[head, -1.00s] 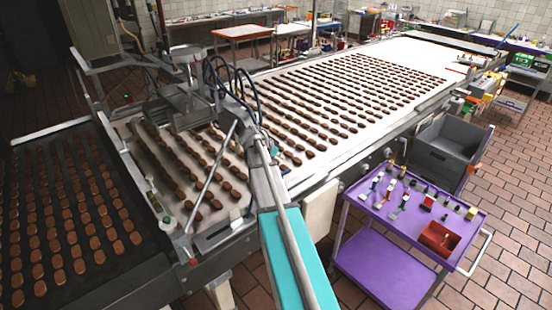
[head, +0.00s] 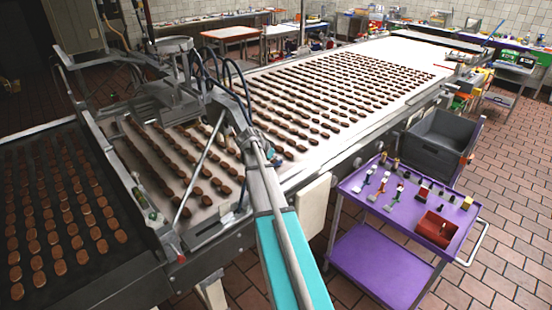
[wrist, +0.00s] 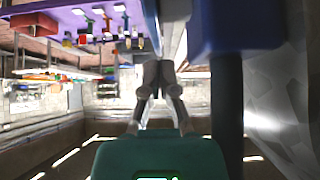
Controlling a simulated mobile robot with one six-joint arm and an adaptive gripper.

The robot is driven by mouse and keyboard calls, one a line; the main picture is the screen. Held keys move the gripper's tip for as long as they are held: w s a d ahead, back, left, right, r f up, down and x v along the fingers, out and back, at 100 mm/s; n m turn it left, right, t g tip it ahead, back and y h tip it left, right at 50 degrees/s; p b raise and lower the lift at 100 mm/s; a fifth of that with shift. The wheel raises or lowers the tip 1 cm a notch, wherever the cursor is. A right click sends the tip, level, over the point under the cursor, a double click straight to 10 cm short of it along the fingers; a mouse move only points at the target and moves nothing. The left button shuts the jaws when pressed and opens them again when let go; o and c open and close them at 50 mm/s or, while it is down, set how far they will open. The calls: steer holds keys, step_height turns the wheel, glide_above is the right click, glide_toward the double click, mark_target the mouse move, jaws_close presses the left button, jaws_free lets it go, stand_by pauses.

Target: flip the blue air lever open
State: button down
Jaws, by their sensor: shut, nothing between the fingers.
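In the wrist view, my gripper (wrist: 158,72) is shut, with its two grey fingers meeting and nothing between them. A dark blue block-like part (wrist: 217,30) stands large and close at the upper right of that view, to the right of the fingertips and apart from them in the picture. I cannot tell whether it is the air lever. In the head view, a small blue part (head: 275,157) sits by the black hoses at the middle of the machine; it is too small to tell its position. My gripper is not clearly seen in the head view.
A conveyor (head: 420,57) carries rows of brown biscuits. A purple trolley (head: 375,262) with small tools and a red bin (head: 436,228) stands at right, beside a grey crate (head: 440,145). A dark upright bar (wrist: 226,110) is close right of my gripper. Tiled floor is open at far right.

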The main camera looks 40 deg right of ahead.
steer(key=shift+w+a+f, duration=0.15)
steer(key=shift+a+f, duration=0.05)
stand_by(0.6)
steer(key=shift+d, duration=0.1)
